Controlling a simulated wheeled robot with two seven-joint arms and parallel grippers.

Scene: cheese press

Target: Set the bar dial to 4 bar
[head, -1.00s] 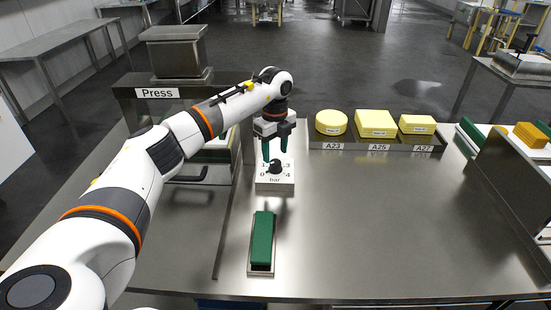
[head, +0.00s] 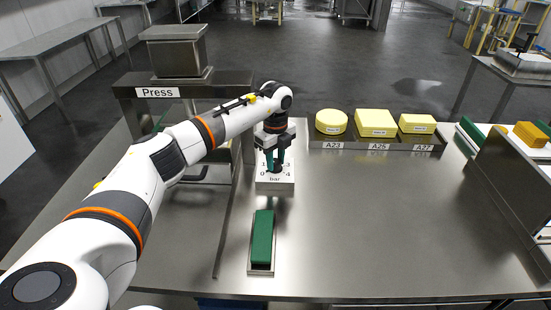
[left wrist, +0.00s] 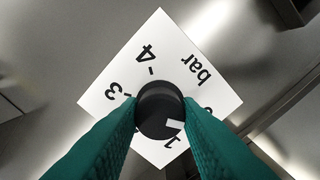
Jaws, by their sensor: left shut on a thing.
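The bar dial is a black round knob (left wrist: 158,112) on a white plate (left wrist: 150,45) with black numbers and the word "bar". In the head view the plate (head: 275,186) stands on the steel table below my left gripper (head: 275,164). The green fingers of my left gripper (left wrist: 160,115) are shut on the knob from both sides in the left wrist view. The knob's white mark points between 0 and 1. The 3 and 4 are readable; the 0 is partly hidden by a finger, and 2 is hidden. My right gripper is not in view.
The press (head: 176,60) stands at the back left. A green block (head: 262,237) lies in a narrow tray in front of the dial. Yellow cheeses (head: 375,122) sit on a labelled rack behind right. The table's right middle is clear.

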